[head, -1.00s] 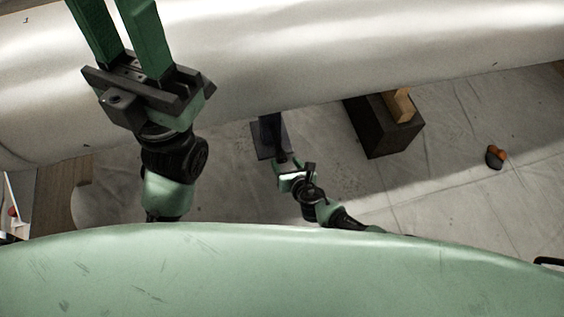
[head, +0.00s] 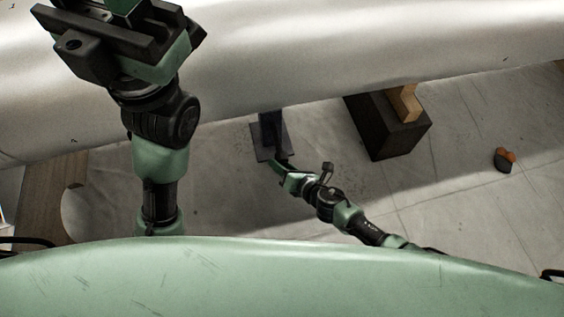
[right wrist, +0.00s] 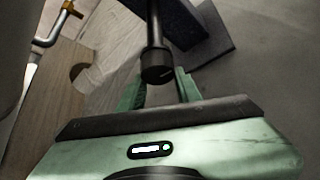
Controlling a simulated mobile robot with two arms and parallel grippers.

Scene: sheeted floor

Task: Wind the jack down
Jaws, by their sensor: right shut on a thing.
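The jack (head: 268,134) is a dark post on a flat base plate, standing on the floor beneath the large pale metal cylinder (head: 330,60). My right gripper (head: 279,166) is beside it, shut on the jack's handle. In the right wrist view the handle is a dark rod with a thick round end (right wrist: 157,66), between my green fingers (right wrist: 160,92). How the handle joins the jack is hard to make out. My left gripper (head: 98,8) is raised at upper left, empty as far as I see, its fingers apart and their tips cut off by the top edge.
A dark block (head: 388,128) with a wooden piece (head: 405,102) on it stands under the cylinder to the right of the jack. A small black and orange object (head: 504,159) lies farther right. A wooden board (head: 62,200) is at left. Sheeted floor at right is mostly clear.

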